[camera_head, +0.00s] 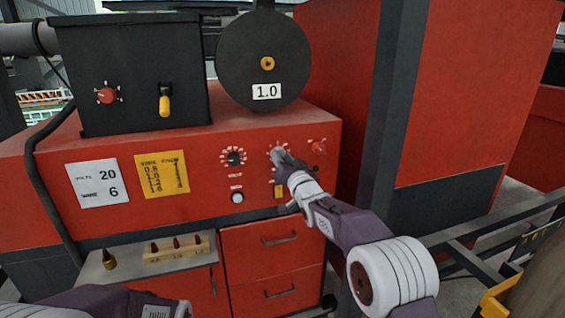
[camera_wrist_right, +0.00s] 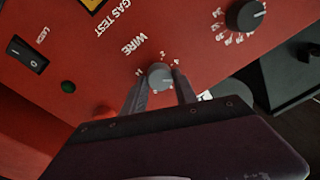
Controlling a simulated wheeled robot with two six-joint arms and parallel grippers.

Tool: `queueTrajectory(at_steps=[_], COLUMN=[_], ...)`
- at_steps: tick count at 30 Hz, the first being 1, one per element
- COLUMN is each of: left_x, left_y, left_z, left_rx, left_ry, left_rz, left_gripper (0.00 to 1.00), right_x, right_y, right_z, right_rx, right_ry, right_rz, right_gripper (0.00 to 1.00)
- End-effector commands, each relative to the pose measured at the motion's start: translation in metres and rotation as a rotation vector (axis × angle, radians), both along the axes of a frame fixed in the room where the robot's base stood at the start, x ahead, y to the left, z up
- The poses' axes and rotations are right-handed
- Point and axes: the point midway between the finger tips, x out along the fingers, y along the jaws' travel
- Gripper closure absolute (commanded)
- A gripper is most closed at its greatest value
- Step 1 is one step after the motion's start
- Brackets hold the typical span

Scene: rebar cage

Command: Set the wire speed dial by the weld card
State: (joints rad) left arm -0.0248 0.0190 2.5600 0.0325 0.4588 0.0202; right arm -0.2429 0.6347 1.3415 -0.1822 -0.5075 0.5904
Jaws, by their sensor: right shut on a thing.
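The wire speed dial (camera_wrist_right: 158,76) is a small grey knob on the red panel, with WIRE and a ring of numbers printed by it. My right gripper (camera_head: 281,158) is shut on this knob, one finger on each side in the right wrist view. In the head view the gripper hides most of the dial. The knob's setting is too small to read. A white card (camera_head: 97,183) at the panel's left shows 20 and 6, the 6 on the lower line. A yellow card (camera_head: 162,175) beside it carries a table too small to read. My left gripper is out of view.
A black dial (camera_head: 233,157) sits left of the wire dial and a red knob (camera_head: 318,146) right of it. A spool (camera_head: 262,35) marked 1.0 stands above. Drawers (camera_head: 275,260) are below.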

Motion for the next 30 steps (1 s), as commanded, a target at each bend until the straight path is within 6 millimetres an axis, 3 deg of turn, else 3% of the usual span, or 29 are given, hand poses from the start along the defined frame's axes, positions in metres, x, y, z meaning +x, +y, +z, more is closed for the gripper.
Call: queueTrajectory(at_steps=[1, 10, 27, 28, 30], left_x=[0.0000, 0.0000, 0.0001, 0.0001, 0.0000], left_y=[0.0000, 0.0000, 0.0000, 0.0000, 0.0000], left_z=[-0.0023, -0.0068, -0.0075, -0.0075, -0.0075], left_rx=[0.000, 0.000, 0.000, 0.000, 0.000], left_ry=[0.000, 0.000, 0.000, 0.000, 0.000], left_rz=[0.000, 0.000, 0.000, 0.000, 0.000], left_gripper=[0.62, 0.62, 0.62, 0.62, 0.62], right_x=[-0.0006, -0.0006, -0.0005, -0.0005, -0.0005], right_y=[-0.0008, -0.0011, -0.0016, -0.0016, -0.0015], right_z=[0.0087, 0.0098, 0.0107, 0.0107, 0.0099], right_rx=[0.034, 0.142, 0.169, 0.169, 0.167], right_ry=[-0.012, 0.023, 0.031, 0.031, 0.033], right_rz=[-0.001, -0.001, -0.001, -0.001, -0.001], right_gripper=[1.00, 1.00, 1.00, 0.63, 0.44])
